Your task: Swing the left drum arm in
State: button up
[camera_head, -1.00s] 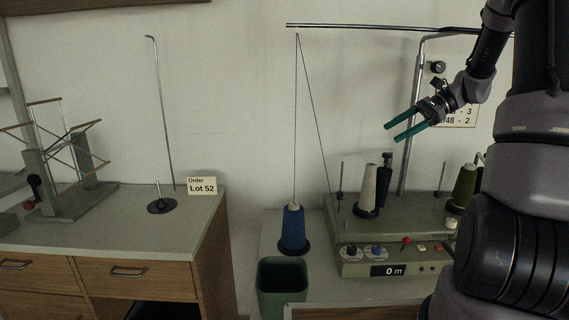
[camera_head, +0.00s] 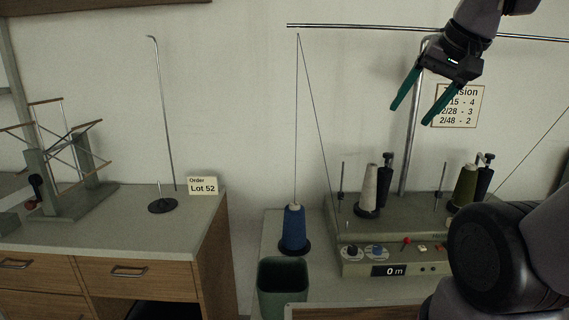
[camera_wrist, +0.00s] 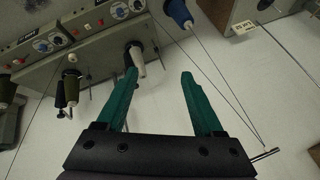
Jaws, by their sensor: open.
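The winding machine (camera_head: 372,256) stands on the bench at the right. Its left head has a white cone (camera_head: 368,188) with a black drum piece (camera_head: 386,178), likely on the left drum arm, upright close at its right. Whether they touch cannot be told. The white cone also shows in the wrist view (camera_wrist: 138,62), beyond my left finger. My gripper (camera_head: 410,114) is open and empty, in the air above the left head, with green fingers pointing down and left. The wrist view shows the fingers apart (camera_wrist: 159,73) with nothing between them.
A right head has an olive cone (camera_head: 465,186) and a black drum (camera_head: 485,180). A blue cone (camera_head: 294,230) stands left of the machine, its thread rising to an overhead bar (camera_head: 350,27). A metal post (camera_head: 413,130) stands behind the machine. A green bin (camera_head: 282,285) is in front.

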jog(key=shift+s, duration=0.15)
grip_shut()
jog(key=w+a+f+n+g+h, duration=0.1)
jog(key=w+f+h, duration=0.25)
jog(key=w, duration=0.75)
jog(key=w+f+g+h, duration=0.15)
jog(key=w+f, duration=0.25)
jog(key=w, duration=0.7)
jog(key=w+a+f+n+g+h, duration=0.1)
jog(key=w+f+h, duration=0.25)
jog(key=w, duration=0.75)
jog(key=shift+t, duration=0.25)
jog(key=x, duration=0.4)
jog(key=d+x, duration=0.1)
jog(key=x, duration=0.7)
jog(key=shift+s+d+r, duration=0.35)
jog(key=shift+s+r, duration=0.05)
jog(key=shift+r, duration=0.05)
jog(key=shift+d+f, duration=0.1)
jog(key=shift+d, duration=0.45)
